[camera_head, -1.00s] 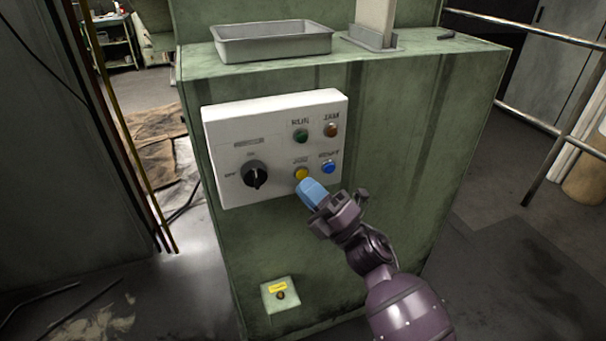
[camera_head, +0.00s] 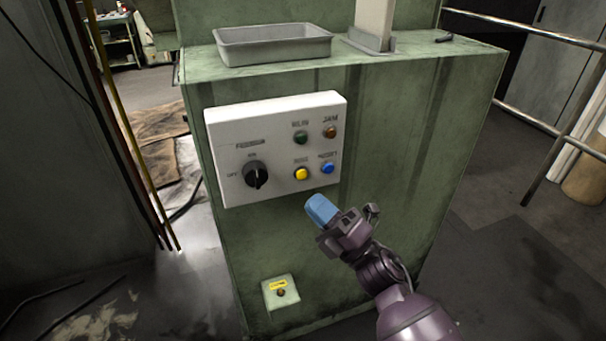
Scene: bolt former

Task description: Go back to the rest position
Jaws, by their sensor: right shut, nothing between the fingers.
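My right gripper (camera_head: 321,211) is shut, with its blue fingertips together and nothing between them. It is in front of the green machine, just below the lower right part of the white control panel (camera_head: 228,124). A gap shows between the fingertips and the yellow button. My left gripper is not in view.
The panel also has a black rotary switch (camera_head: 255,174), a green lamp (camera_head: 300,137) and an orange lamp (camera_head: 330,131). A grey metal tray (camera_head: 272,58) stands on top of the green machine (camera_head: 400,120). A metal railing (camera_head: 540,123) is at the right. Dark floor lies on both sides.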

